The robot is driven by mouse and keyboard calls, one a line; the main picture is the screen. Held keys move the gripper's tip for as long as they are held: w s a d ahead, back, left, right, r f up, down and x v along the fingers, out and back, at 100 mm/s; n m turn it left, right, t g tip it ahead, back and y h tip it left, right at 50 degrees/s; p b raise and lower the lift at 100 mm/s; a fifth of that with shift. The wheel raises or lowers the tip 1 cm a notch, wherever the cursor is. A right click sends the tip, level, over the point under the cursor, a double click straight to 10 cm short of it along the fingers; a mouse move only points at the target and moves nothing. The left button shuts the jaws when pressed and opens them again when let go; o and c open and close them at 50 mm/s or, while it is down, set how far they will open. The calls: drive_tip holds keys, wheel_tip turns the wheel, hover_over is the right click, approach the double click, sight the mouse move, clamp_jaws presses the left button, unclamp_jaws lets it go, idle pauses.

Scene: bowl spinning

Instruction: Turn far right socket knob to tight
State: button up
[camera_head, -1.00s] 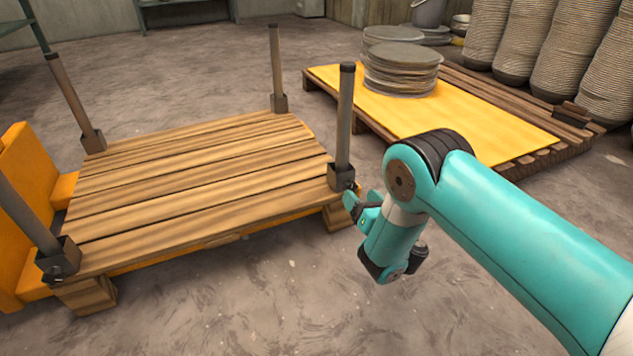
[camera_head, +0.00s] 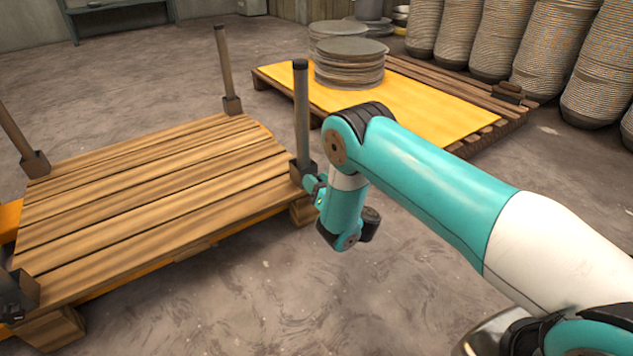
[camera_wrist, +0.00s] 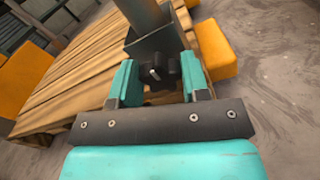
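My gripper (camera_wrist: 160,75) is at the dark socket of the wooden platform's near right corner post. In the wrist view its two teal fingers stand apart, one on each side of a black lobed knob (camera_wrist: 155,72) on the face of the grey socket (camera_wrist: 155,42). I cannot tell whether the fingers press on the knob. In the head view the gripper (camera_head: 313,186) is at the foot of the dark post (camera_head: 301,110), and the knob is hidden. Another post stands in a socket (camera_head: 232,105) at the back right corner.
The slatted wooden platform (camera_head: 130,190) lies left of my arm. Behind is a pallet with a yellow sheet (camera_head: 430,112) and stacked grey plates (camera_head: 350,68). Tall bowl stacks (camera_head: 550,55) stand at the back right. The concrete floor in front is clear.

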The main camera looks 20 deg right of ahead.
drive_tip(key=shift+c, duration=0.5)
drive_tip(key=m+p, duration=0.1)
drive_tip(key=m, duration=0.3)
drive_tip(key=shift+d+f+m, duration=0.1)
drive_tip(key=shift+m, duration=0.2)
drive_tip(key=o, duration=0.9)
drive_tip(key=shift+p, duration=0.7)
